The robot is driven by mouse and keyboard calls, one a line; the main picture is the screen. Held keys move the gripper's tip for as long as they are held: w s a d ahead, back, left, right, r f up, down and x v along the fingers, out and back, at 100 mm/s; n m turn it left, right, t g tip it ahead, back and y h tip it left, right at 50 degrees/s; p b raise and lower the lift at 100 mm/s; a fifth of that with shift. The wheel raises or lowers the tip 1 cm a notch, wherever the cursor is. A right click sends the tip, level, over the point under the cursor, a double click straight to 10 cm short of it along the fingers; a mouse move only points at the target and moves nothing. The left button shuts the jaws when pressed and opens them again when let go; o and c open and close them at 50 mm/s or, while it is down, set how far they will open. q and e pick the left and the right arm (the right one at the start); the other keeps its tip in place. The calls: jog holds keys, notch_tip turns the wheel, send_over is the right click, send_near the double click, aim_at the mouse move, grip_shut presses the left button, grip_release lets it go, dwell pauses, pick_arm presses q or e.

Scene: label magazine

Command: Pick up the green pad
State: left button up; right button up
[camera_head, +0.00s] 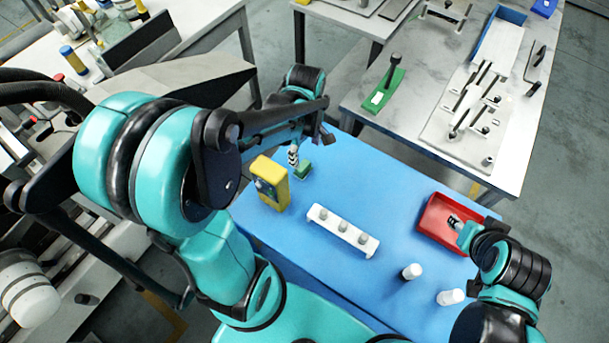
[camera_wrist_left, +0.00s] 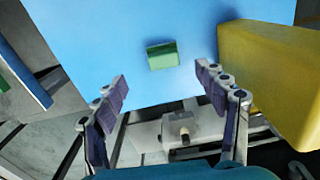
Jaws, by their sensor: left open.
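The green pad (camera_head: 304,168) lies on the blue tabletop near its far left part, next to the yellow block. In the left wrist view the green pad (camera_wrist_left: 162,56) shows whole on the blue surface, just beyond and between my open fingers. My left gripper (camera_wrist_left: 158,86) is open and empty, with nothing between its pads. In the head view my left gripper (camera_head: 294,156) hangs right by the pad; whether it touches cannot be told. My right gripper (camera_head: 456,223) is at the red tray, and its fingers are too small to read.
The yellow block (camera_head: 272,181) stands close beside the pad and also shows in the left wrist view (camera_wrist_left: 275,75). A white rack (camera_head: 343,232) with knobs, a red tray (camera_head: 436,216) and two white cylinders (camera_head: 411,271) (camera_head: 451,297) are on the blue table (camera_head: 375,185). The table's middle back is clear.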

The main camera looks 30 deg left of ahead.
aim_at(305, 166)
pick_arm(q)
jog(key=shift+f, duration=0.6)
jog(key=f+b, duration=0.2)
jog(key=f, duration=0.1)
jog(key=f+b, duration=0.2)
jog(key=f, duration=0.2)
jog(key=shift+s+f, duration=0.2)
jog(key=shift+f, duration=0.1)
pick_arm(e)
notch_tip(305, 166, down, 5)
jog(key=shift+r, duration=0.2)
pick_arm(q)
jog(key=shift+c, duration=0.3)
jog(key=c, duration=1.2)
